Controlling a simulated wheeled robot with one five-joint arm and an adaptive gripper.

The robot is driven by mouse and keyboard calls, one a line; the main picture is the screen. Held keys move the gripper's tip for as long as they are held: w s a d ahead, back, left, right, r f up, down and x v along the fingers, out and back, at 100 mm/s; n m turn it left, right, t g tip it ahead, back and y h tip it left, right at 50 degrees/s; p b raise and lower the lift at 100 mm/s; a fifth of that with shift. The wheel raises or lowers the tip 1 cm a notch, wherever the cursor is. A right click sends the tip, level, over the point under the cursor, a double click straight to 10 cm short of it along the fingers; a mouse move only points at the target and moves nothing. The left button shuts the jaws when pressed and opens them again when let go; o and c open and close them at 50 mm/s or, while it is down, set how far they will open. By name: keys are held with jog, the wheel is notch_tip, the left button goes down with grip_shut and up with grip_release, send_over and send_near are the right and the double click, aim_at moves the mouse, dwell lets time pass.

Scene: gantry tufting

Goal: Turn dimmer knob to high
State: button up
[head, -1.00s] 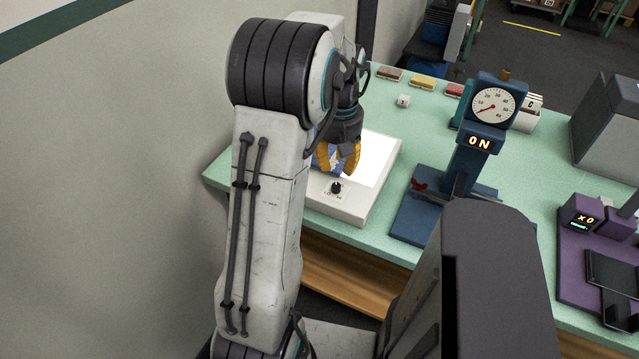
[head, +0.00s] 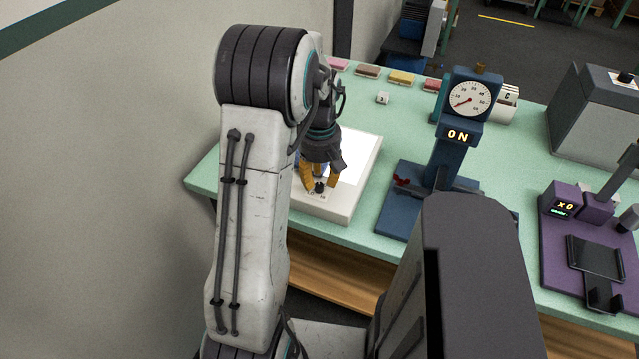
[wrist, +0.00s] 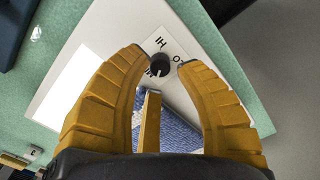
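The black dimmer knob (wrist: 158,67) sits on the front strip of a white light box (head: 345,208), whose panel glows white. In the wrist view, "HI" is printed beside the knob on one side and a partly covered "LO" on the other. A small pale mark shows on the knob. My gripper (wrist: 163,62) is open, its yellow fingers on either side of the knob, with visible space at least on the right. In the head view, my gripper (head: 319,186) reaches down over the box, the knob between its fingertips. Whether a finger touches it, I cannot tell.
A blue knitted cloth (wrist: 180,132) lies on the box below my fingers. A blue stand with a dial (head: 470,98) and an "ON" display is right of the box. A purple device (head: 560,240) stands farther right. Small coloured blocks (head: 402,78) line the back edge.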

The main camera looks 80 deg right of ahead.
jog(key=shift+f, duration=1.25)
jog(key=shift+o, duration=0.3)
grip_shut()
